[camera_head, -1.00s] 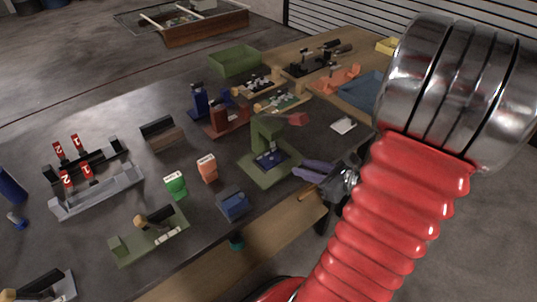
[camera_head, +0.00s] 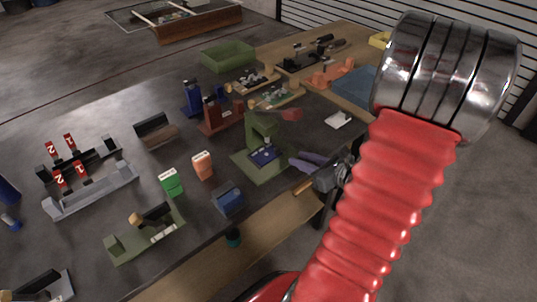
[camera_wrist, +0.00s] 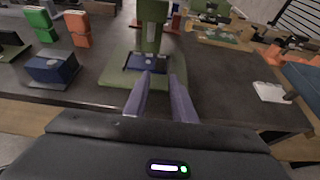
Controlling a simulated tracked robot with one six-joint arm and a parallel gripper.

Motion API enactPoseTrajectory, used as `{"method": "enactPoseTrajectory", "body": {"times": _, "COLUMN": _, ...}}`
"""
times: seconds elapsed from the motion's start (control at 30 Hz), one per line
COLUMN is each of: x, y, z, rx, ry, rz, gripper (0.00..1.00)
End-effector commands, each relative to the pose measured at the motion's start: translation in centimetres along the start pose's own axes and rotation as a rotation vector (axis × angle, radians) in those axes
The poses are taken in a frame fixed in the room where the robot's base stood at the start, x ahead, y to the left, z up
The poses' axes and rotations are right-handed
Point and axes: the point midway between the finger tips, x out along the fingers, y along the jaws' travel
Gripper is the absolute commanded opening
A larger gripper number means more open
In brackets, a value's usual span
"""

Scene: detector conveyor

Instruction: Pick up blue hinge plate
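The blue hinge plate (camera_head: 265,156) is a small dark blue plate lying on the base of a green press-like stand (camera_head: 262,128). It also shows in the wrist view (camera_wrist: 146,62), just beyond my fingertips. My gripper (camera_head: 293,159), with purple fingers, is to the right of the plate in the head view. In the wrist view my gripper (camera_wrist: 160,76) has its two fingers apart with nothing between them. The fingertips point towards the plate; whether they touch the stand's base I cannot tell.
A blue box-like block (camera_head: 228,201) stands left of the gripper. A green block (camera_head: 171,182) and an orange block (camera_head: 203,166) stand farther left. A white card (camera_head: 338,120) lies to the right. The table's front edge runs close below my gripper.

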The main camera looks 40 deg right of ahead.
Motion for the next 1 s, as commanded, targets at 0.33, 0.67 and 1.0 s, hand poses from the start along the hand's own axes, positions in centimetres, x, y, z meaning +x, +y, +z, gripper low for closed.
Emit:
{"method": "enactPoseTrajectory", "body": {"times": 0.33, "x": 4.1, "y": 0.1, "z": 0.0, "rx": 0.0, "ry": 0.001, "rz": 0.004, "gripper": 0.23}}
{"method": "enactPoseTrajectory", "body": {"times": 0.67, "x": 4.8, "y": 0.1, "z": 0.0, "rx": 0.0, "ry": 0.001, "rz": 0.001, "gripper": 0.23}}
{"method": "enactPoseTrajectory", "body": {"times": 1.0, "x": 6.2, "y": 0.1, "z": 0.0, "rx": 0.0, "ry": 0.002, "rz": 0.004, "gripper": 0.23}}
